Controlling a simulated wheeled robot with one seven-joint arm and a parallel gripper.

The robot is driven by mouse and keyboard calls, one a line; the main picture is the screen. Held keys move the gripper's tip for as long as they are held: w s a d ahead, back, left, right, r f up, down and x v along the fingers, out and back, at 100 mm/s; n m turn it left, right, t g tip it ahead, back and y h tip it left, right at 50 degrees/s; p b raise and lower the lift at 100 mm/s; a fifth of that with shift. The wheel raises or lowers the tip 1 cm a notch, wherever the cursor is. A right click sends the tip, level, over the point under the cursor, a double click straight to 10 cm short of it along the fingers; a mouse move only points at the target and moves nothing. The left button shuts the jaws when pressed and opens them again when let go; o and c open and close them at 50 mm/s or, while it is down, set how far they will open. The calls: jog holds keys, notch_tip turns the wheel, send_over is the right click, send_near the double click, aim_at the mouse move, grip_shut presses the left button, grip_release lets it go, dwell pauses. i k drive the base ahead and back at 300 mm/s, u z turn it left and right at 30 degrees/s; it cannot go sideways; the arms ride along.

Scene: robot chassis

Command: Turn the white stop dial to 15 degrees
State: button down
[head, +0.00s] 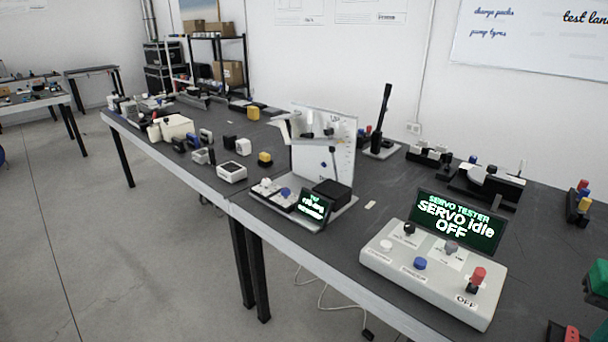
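A small station (347,207) stands near the front edge of the table, mid-picture. It has an upright white board (342,165) with small marks, and a black block (332,193) at its foot. Its low panel carries small white knobs (265,184), a blue knob (285,192) and a small screen (315,207) with green text too small to read. One of the white knobs may be the white stop dial; I cannot tell which, nor its angle. My gripper is not in view.
A servo tester box (390,262) with black, grey, blue and red controls stands front right; its screen (456,220) reads "SERVO idle OFF". A tall black lever (383,115) stands behind. Several small devices crowd the table's left. Open floor (150,260) lies in front.

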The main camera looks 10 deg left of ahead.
aim_at(266, 181)
jog(key=z, duration=0.05)
jog(key=k, duration=1.05)
jog(key=u, duration=0.75)
jog(key=i, duration=1.9)
jog(key=z, duration=0.65)
